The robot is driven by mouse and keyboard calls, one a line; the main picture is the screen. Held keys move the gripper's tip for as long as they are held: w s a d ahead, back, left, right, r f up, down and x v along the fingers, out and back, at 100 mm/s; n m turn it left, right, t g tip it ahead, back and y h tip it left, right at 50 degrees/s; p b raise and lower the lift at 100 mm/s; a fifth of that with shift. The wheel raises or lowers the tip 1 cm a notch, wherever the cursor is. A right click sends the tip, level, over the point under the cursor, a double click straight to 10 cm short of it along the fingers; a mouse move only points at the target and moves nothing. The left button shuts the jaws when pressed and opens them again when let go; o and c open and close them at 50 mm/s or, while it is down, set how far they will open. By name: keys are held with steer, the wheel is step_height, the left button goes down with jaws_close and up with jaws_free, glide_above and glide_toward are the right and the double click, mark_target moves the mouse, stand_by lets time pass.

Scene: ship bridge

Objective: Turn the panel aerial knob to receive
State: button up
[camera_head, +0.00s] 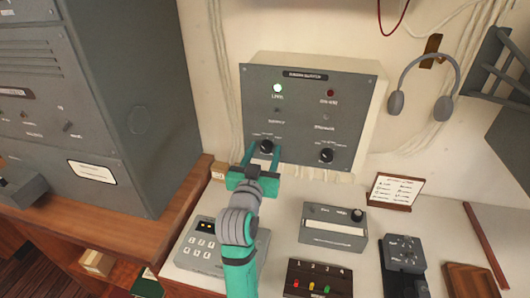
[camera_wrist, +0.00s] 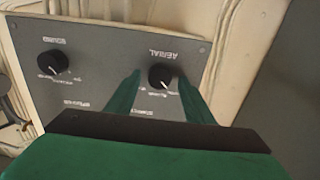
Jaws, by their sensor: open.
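The grey wall panel (camera_head: 309,120) carries two black knobs along its lower part. The aerial knob (camera_head: 266,147) is the left one. In the wrist view, where the panel appears upside down, the aerial knob (camera_wrist: 160,75) has a label reading AERIAL and a small white mark. The position words around it are too blurred to read. My green gripper (camera_head: 262,155) is open, its two fingers on either side of the aerial knob. I cannot tell whether they touch it.
A second knob (camera_head: 326,156), labelled SOUND in the wrist view (camera_wrist: 52,63), sits to the right. Below are a keypad box (camera_head: 200,245), a grey box with a small knob (camera_head: 334,229) and a box with coloured buttons (camera_head: 318,280). Headphones (camera_head: 397,103) hang at right.

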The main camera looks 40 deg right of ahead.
steer(key=shift+s, duration=0.1)
steer(key=c, duration=1)
steer(key=shift+m, duration=0.3)
steer(key=m, duration=0.8)
steer(key=shift+s+d, duration=0.1)
steer(key=shift+s, duration=0.05)
steer(key=shift+m, duration=0.3)
steer(key=o, duration=1)
